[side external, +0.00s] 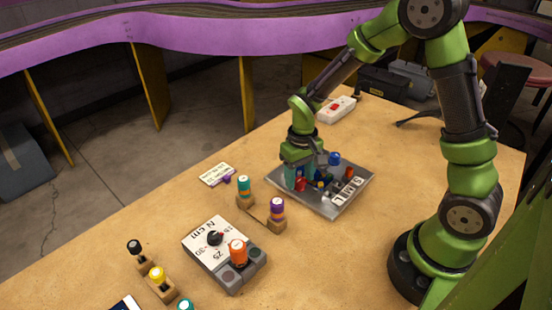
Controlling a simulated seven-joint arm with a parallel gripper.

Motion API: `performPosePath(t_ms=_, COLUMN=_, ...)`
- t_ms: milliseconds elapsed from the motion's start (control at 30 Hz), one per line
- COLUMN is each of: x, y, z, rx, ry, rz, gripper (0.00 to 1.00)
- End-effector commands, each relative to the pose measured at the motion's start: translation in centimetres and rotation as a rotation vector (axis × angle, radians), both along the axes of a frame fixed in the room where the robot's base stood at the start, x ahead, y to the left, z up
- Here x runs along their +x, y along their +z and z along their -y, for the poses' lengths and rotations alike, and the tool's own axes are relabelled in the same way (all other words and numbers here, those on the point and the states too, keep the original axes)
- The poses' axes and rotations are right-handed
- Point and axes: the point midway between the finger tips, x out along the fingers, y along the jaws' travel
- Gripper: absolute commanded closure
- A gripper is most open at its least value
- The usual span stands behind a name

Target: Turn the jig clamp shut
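My gripper (300,178) points down over the left part of a grey metal tray (335,212) that carries several small coloured parts. Its fingertips are among these parts, and I cannot tell whether they are open or shut on something. A red part (300,184) sits right by the fingers. A blue knob (334,158) and a red-orange knob (349,173) stand on the tray to the right of the gripper. I cannot make out which part is the jig clamp; it may be partly hidden by my gripper.
A grey dial block (212,262) with an orange-topped piece (237,250) stands front left. Wooden holders carry teal (243,186), purple (277,208), yellow (157,275) and black (135,247) knobs. A white box with red (336,109) lies behind. The table's right side looks mostly clear.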

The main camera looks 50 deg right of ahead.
Motion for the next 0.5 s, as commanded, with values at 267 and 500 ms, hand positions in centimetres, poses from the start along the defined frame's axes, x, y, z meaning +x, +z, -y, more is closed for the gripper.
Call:
performPosePath(t_ms=267, x=0.0, y=0.9, z=0.0, rx=-0.001, ry=0.0, rz=0.002, gripper=0.48)
performPosePath(t_ms=500, x=0.1, y=5.7, z=0.0, rx=0.0, ry=0.0, rz=0.007, gripper=0.48)
